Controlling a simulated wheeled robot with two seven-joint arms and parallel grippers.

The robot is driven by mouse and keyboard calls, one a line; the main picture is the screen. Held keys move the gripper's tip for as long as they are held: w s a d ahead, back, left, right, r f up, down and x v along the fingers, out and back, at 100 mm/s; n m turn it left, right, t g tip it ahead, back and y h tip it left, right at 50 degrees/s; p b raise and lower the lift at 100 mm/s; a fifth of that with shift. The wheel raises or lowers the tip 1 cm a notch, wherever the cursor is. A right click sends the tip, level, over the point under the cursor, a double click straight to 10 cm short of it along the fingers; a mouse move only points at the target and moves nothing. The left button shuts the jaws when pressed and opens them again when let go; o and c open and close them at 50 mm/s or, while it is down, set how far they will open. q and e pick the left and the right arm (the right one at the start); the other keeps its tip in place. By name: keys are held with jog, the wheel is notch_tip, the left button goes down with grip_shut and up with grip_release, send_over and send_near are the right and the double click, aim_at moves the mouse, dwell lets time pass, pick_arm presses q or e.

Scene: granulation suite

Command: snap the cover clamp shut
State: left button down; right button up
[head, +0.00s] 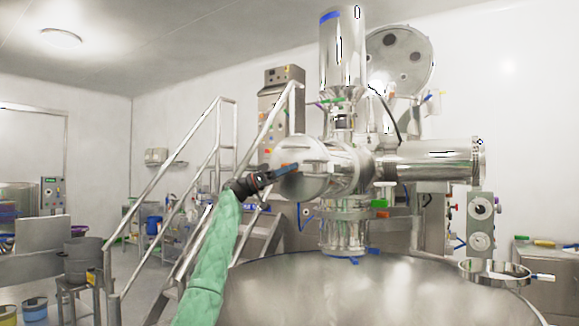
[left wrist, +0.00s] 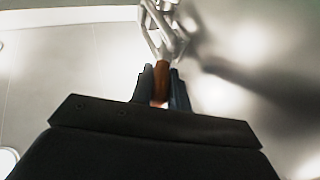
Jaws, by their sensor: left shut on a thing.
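The cover (head: 299,187) is a round, shiny metal disc on the side of the steel machine, left of its centre in the head view. The cover clamp shows in the left wrist view as a bare metal linkage (left wrist: 166,32) with an orange-brown handle (left wrist: 161,78). My left gripper (head: 281,171) is at the cover's upper left face, shut on the clamp handle; its dark fingers (left wrist: 161,88) lie on both sides of it. In the head view only a bit of orange shows at the fingertips. Whether the clamp is latched cannot be told. My right gripper is not in view.
A large steel bowl (head: 370,290) fills the lower front. Metal stair rails (head: 205,140) stand left of and behind my left arm. A horizontal steel cylinder (head: 436,162) juts right from the machine. A small ring-shaped holder (head: 495,272) is at the lower right.

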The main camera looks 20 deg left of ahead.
pick_arm(q)
jog(key=shift+w+m+g+p, duration=0.3)
jog(key=shift+m+g, duration=0.2)
jog(key=shift+g, duration=0.4)
jog(key=c, duration=1.4)
grip_release()
jog(key=shift+o, duration=0.2)
jog(key=shift+a, duration=0.1)
jog(key=v, duration=0.7)
jog(key=shift+a+f+b, duration=0.25)
jog(key=shift+a+b, duration=0.1)
jog(key=shift+b, duration=0.1)
